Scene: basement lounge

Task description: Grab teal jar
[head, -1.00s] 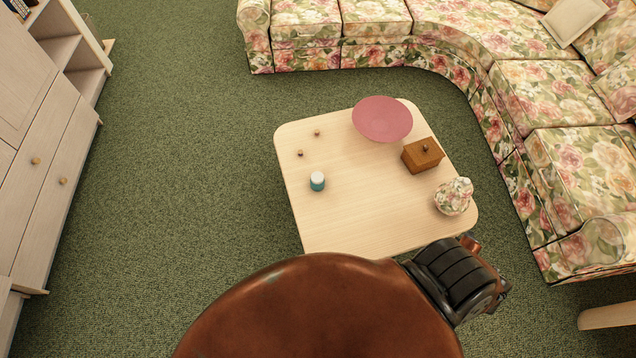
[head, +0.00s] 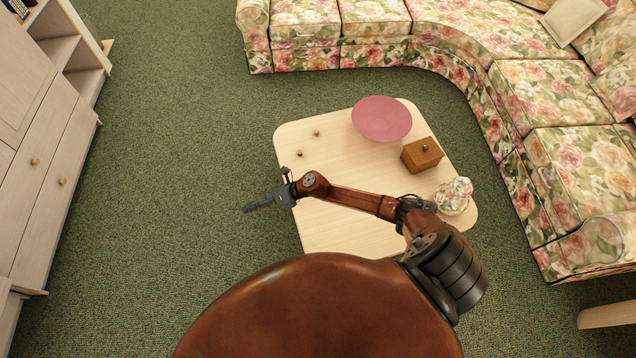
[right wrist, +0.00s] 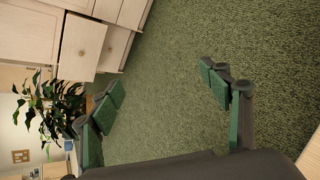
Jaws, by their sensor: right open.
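The teal jar is hidden in the head view, where my right arm's brown wrist end covers the spot on the table (head: 345,165) where it stood in the earlier frame. My right gripper (head: 264,189) reaches out to the left, past the left edge of the table. In the right wrist view its two green-padded fingers (right wrist: 162,92) are spread wide, with only green carpet between them. The jar does not show in the right wrist view. My left gripper is not in view.
On the table are a pink plate (head: 381,119), a wooden box (head: 422,155), a floral pot (head: 454,195) and two small knobs (head: 317,132). A floral sofa (head: 480,60) curves behind and right. A cabinet (head: 45,160) stands left; carpet between is clear.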

